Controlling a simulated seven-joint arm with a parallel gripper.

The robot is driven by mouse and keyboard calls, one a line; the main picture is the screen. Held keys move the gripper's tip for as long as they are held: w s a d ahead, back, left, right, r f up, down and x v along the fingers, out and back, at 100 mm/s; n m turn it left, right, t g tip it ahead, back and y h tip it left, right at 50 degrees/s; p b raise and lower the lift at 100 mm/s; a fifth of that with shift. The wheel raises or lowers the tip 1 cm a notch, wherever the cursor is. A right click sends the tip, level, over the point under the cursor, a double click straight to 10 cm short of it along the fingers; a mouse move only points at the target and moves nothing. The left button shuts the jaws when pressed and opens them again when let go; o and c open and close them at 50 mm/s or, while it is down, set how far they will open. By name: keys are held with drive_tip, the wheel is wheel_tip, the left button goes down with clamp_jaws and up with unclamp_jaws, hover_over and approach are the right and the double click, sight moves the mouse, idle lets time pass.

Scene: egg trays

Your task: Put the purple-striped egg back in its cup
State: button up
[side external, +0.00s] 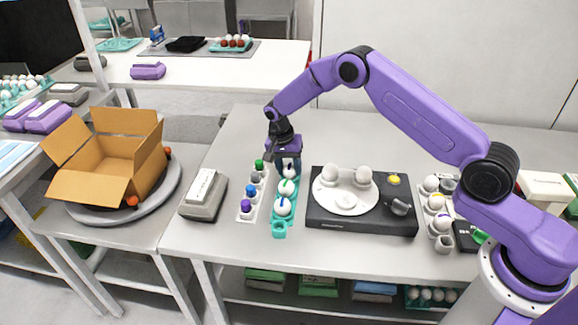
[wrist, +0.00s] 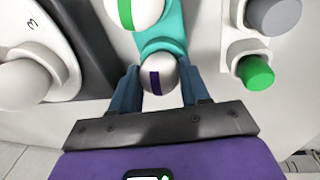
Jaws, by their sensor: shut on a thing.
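My gripper (side external: 288,166) points down at the far end of the teal egg tray (side external: 279,229). In the wrist view its two blue-grey fingers (wrist: 156,92) are closed on the sides of a white egg with a dark purple stripe (wrist: 155,78). This egg (side external: 290,173) is at the tray's far end; I cannot tell whether it rests in the cup or sits just above it. Beside it is a green-striped egg (side external: 287,187), which also shows in the wrist view (wrist: 136,12). A blue-striped egg (side external: 283,206) is nearer the front. The front cup is empty.
A white rack with green, blue and purple capped pieces (side external: 245,216) stands close to the left of the tray. A black device with a white plate (side external: 362,220) stands close to the right. A grey box (side external: 204,195) is further left. The table behind the gripper is clear.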

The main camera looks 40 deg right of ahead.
idle(0.3)
drive_tip(key=o, duration=0.7)
drive_tip(key=shift+o, duration=0.2)
wheel_tip(320, 180, up, 17)
drive_tip(key=w+a, duration=0.1)
drive_tip(key=a, duration=0.1)
drive_tip(key=shift+a, duration=0.4)
drive_tip(key=shift+r, duration=0.1)
